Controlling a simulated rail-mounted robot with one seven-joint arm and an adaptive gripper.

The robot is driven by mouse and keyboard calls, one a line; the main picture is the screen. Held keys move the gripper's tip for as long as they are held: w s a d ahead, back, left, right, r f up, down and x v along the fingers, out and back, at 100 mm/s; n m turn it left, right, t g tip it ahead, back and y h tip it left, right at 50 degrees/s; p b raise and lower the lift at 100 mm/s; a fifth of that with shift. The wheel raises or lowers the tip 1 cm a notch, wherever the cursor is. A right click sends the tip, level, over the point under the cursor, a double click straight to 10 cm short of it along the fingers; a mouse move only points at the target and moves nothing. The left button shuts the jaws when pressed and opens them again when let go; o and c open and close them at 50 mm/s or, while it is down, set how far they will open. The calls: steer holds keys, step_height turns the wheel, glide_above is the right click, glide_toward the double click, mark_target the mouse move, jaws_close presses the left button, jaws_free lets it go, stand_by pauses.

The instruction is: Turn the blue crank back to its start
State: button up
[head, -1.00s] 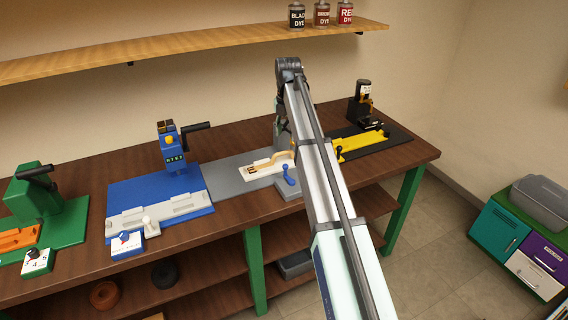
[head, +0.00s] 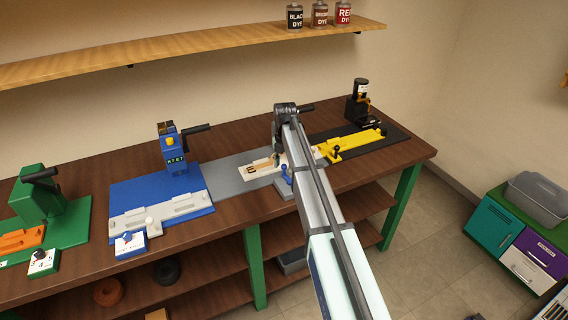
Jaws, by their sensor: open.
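The blue crank (head: 286,174) stands on a small grey block (head: 284,189) at the front edge of the bench, beside the cream fixture (head: 257,169). A tan strap piece (head: 264,162) lies on that fixture. My gripper (head: 278,158) points down over the fixture, just behind and left of the crank in the picture. It is open, with nothing visible in it. Its fingers are small and partly hidden, so I cannot tell whether they touch anything. My arm covers the area right of the crank.
A blue press (head: 173,150) with a black lever stands left, behind a grey slotted rail (head: 160,210). A green machine (head: 36,198) is at far left. A yellow fixture (head: 350,143) and a black press (head: 359,105) are at right. Bare bench lies behind the grey mat.

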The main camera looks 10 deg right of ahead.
jaws_close()
